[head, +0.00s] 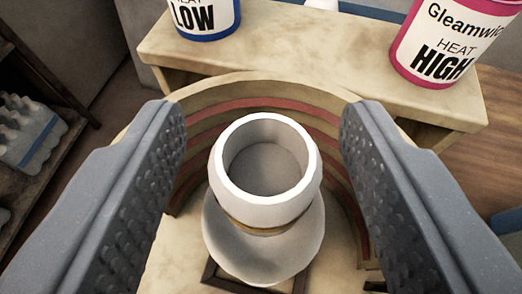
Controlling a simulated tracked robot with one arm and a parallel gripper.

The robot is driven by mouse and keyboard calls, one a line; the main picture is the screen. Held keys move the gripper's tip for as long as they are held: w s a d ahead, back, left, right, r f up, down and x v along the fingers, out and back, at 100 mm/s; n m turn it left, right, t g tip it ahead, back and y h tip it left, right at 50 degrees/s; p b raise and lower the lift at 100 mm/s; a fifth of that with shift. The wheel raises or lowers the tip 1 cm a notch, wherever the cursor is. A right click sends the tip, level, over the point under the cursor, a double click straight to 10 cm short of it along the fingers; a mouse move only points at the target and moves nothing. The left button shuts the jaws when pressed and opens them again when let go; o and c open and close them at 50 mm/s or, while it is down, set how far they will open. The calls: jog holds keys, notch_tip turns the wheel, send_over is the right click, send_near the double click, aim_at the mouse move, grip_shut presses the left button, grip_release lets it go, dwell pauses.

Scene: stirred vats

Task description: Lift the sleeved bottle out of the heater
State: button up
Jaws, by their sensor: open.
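A pale bottle with a wide, thick white rim (265,205) stands upright in the middle of the head view. A thin brownish band shows under its neck, above rounded white shoulders. The heater (230,92) is a curved beige wall with reddish bands that wraps around the far side of the bottle. My gripper (262,135) is open, with one grey studded finger on each side of the bottle. Gaps show between both fingers and the bottle. The bottle's lower body and any sleeve there are hidden under its shoulders.
A beige shelf (300,45) behind the heater bears a blue-and-white "HEAT LOW" tin (205,14) and a pink "HEAT HIGH" tin (455,40). A dark rack with a grey-blue egg-tray-like object (30,130) stands at the left. Wooden floor shows at the right.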

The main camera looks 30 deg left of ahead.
jog(key=shift+x, duration=0.9)
jog(key=shift+c, duration=0.3)
jog(key=shift+r, duration=0.1)
jog(key=c, duration=1)
